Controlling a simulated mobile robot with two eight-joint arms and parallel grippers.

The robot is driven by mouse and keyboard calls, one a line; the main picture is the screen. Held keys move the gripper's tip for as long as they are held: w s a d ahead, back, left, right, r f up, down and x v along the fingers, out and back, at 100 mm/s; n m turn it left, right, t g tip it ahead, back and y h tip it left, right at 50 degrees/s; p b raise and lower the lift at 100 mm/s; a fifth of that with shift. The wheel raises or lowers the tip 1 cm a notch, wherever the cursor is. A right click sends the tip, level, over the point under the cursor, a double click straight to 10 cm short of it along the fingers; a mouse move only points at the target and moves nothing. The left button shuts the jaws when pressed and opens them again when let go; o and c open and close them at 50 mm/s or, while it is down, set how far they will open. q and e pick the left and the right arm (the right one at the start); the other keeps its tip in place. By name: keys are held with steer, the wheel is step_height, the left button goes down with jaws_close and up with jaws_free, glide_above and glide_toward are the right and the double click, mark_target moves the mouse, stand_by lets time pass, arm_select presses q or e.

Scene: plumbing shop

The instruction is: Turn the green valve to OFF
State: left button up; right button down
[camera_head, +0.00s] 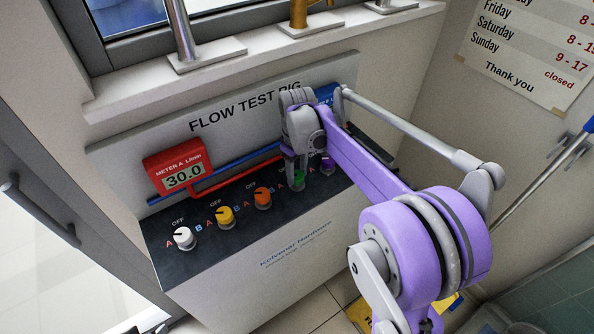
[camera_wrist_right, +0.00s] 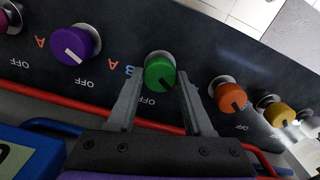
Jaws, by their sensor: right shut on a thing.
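The green valve (camera_head: 299,182) is a round knob on the black sloped panel of the flow test rig, partly hidden behind my right gripper (camera_head: 295,169) in the head view. In the right wrist view the green valve (camera_wrist_right: 160,73) sits between the two grey fingers of my right gripper (camera_wrist_right: 160,88), which is shut on its sides. An OFF label (camera_wrist_right: 148,101) is printed beside the valve. A short dark pointer line shows on the knob's face, roughly toward that label, but its exact angle is hard to tell. My left gripper is out of view.
Along the panel stand a white knob (camera_head: 184,238), a yellow knob (camera_head: 225,215), an orange knob (camera_head: 262,197) and a purple knob (camera_wrist_right: 76,45). The orange and purple knobs flank the fingers. Red meter A (camera_head: 179,173) reads 30.0. Pipes run behind the knobs.

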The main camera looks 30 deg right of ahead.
mark_target(297, 175)
steer(key=m, duration=0.5)
steer(key=shift+m, duration=0.3)
steer(key=m, duration=0.5)
steer(key=shift+m+b, duration=0.35)
steer(key=shift+m, duration=0.35)
steer(key=shift+c, duration=1.5)
jaws_free()
step_height(297, 175, up, 11)
steer(key=shift+p, duration=0.35)
steer(key=shift+s+f, duration=0.1)
